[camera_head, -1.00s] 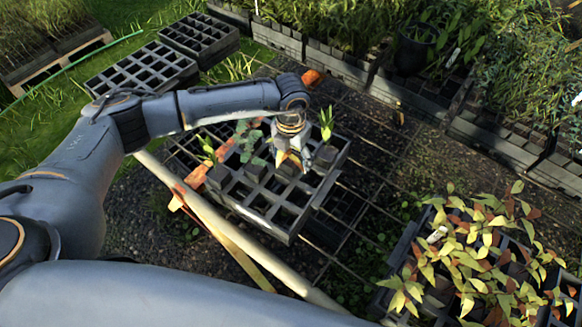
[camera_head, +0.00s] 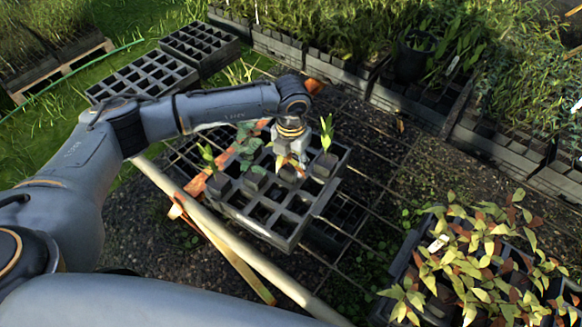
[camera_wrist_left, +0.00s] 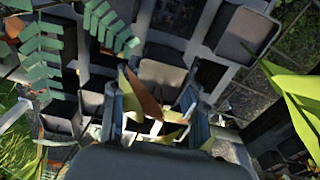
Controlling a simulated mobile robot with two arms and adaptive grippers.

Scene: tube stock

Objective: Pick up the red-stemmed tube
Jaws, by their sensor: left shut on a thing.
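My left gripper (camera_head: 289,157) is over the grey cell tray (camera_head: 281,236) in the head view, among the seedling tubes. It is shut on a tube plant with yellow-green and reddish-brown leaves (camera_wrist_left: 147,97), seen between the fingers in the left wrist view. Its dark pot (camera_head: 289,173) shows just below the fingers in the head view. The stem is mostly hidden by the gripper and leaves. A bright green tube plant (camera_head: 327,132) stands to the right. A blue-green feathery plant (camera_head: 248,140) and another green one (camera_head: 207,155) stand to the left. My right gripper is not in view.
The tray rests on a wire mesh bench (camera_head: 345,205) with a pale rail (camera_head: 232,240) along its near side. Empty cell trays (camera_head: 143,76) lie at the back left. A tray of yellow-red plants (camera_head: 470,260) stands at the lower right.

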